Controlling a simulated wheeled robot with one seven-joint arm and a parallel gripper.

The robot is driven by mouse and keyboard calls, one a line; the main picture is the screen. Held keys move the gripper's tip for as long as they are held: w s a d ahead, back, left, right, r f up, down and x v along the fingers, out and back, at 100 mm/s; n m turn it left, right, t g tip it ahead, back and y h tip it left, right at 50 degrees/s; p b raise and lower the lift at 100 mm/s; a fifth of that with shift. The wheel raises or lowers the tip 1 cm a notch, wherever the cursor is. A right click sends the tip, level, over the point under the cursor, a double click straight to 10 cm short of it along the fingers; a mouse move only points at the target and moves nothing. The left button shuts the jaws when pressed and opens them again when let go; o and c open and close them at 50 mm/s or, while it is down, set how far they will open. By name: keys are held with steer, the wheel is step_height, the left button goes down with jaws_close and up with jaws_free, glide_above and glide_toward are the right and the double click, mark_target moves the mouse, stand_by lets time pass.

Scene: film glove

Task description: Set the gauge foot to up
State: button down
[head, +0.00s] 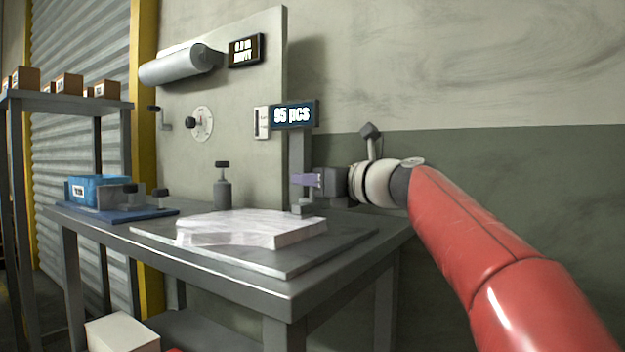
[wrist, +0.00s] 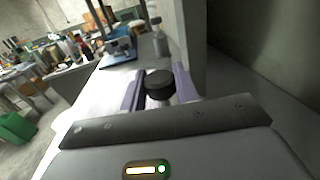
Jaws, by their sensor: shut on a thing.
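The gauge is a grey post (head: 299,152) at the back of the table, with a display (head: 294,115) reading "95 pcs". A small grey foot (head: 302,208) shows low on the post, by the far right end of a pale stack (head: 250,229). I cannot tell whether the foot touches the stack. My gripper (head: 303,180) reaches in from the right, its purple fingers at the post just above the foot. In the wrist view my gripper (wrist: 158,90) is shut on a round black knob (wrist: 159,80) between its fingers.
The stack lies on a grey board (head: 290,267) on the table (head: 190,258). A blue pack (head: 97,190) sits at the left end. A panel (head: 255,60) with a roll (head: 180,65) rises behind.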

step_height(320, 180, up, 9)
steer(key=p, duration=1)
steer(key=shift+f, duration=0.15)
steer(key=c, duration=1.1)
jaws_free()
steer(key=b+v, duration=0.1)
steer(key=v, duration=0.7)
steer(key=shift+a+b, duration=0.1)
steer(key=shift+b, duration=0.2)
steer(key=shift+f, duration=0.1)
